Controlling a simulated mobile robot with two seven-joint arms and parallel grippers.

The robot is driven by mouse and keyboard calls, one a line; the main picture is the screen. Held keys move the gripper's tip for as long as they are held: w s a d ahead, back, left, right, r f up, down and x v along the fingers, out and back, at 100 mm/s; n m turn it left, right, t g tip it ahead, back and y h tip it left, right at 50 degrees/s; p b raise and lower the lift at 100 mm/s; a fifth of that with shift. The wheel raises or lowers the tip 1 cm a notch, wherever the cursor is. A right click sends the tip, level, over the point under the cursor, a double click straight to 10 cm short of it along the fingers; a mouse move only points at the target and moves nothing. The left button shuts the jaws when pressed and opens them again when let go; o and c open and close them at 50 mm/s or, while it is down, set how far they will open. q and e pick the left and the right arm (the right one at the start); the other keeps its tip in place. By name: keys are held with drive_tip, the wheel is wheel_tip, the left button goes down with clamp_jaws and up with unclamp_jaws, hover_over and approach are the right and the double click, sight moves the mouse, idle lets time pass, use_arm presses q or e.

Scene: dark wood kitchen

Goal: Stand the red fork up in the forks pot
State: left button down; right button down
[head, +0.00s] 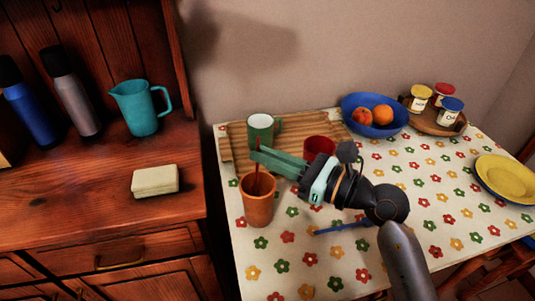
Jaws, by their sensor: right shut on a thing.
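The red fork (258,180) is upright, with its lower part at the mouth of the terracotta pot (258,210). The pot stands on the flowered tablecloth near the table's left side. My right gripper (262,156) comes from the right with its teal fingers just above the pot, shut on the fork. The fork's lower end is hidden by the pot's rim or lies inside it; I cannot tell how deep it is. My left gripper is out of view.
A green mug (261,129) and a red mug (318,148) stand on a ribbed wooden board (238,141) behind the pot. A blue utensil (343,228) lies on the cloth. A blue fruit bowl (375,127) is farther back. The cloth's front is mostly clear.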

drive_tip(key=c, duration=0.9)
unclamp_jaws()
drive_tip(key=b+v, duration=0.1)
drive_tip(key=v, duration=1.1)
drive_tip(key=shift+s+d, duration=0.15)
drive_tip(key=shift+d, duration=0.05)
